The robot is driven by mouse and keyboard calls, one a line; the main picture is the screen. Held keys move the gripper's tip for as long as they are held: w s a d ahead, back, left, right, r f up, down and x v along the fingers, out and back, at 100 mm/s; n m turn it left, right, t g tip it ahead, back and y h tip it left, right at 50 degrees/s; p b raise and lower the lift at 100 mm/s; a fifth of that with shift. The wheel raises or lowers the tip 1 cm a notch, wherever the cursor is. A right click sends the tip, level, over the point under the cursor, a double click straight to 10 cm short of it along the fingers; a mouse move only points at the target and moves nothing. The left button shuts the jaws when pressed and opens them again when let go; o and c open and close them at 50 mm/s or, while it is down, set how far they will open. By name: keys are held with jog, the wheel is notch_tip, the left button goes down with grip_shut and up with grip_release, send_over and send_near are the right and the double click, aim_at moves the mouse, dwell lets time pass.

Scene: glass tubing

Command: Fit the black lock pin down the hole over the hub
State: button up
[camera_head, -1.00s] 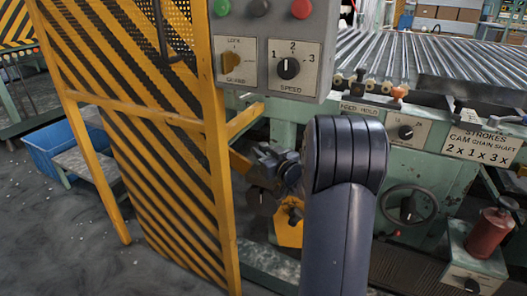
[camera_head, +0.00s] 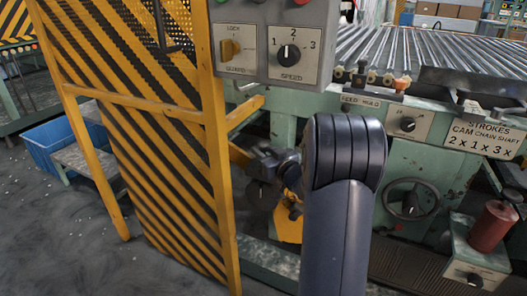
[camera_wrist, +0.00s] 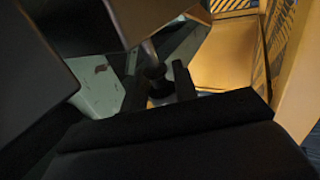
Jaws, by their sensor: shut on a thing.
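In the head view my gripper (camera_head: 262,162) is small and partly hidden behind my arm. It sits between the yellow striped guard and the green machine. In the wrist view my gripper (camera_wrist: 158,88) has its two dark fingers on either side of a small black piece, which looks like the lock pin (camera_wrist: 157,76). A short grey rod shows just beyond it; I cannot tell whether it belongs to the pin. A yellow part (camera_head: 288,225) with a dark round piece beside it is below the gripper. I cannot make out the hole or identify the hub.
The striped guard (camera_head: 165,180) stands close on the left of my gripper. The control box (camera_head: 272,45) hangs above. The green machine (camera_head: 400,165) with a handwheel (camera_head: 411,199) and a red canister (camera_head: 492,228) is at right. Dark machine parts (camera_wrist: 100,18) crowd the wrist view's top.

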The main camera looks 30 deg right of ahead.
jog(key=shift+f+b, duration=1.2)
jog(key=shift+f, duration=0.45)
jog(key=o, duration=1)
jog(key=shift+o, duration=0.2)
jog(key=shift+s, duration=0.15)
jog(key=s+d+p, duration=0.1)
jog(key=s+p, duration=0.1)
jog(key=s, duration=0.8)
jog(key=shift+s+d+r+p, duration=0.15)
jog(key=shift+s+d+p, duration=0.1)
jog(key=shift+p, duration=0.05)
jog(key=shift+w, duration=0.15)
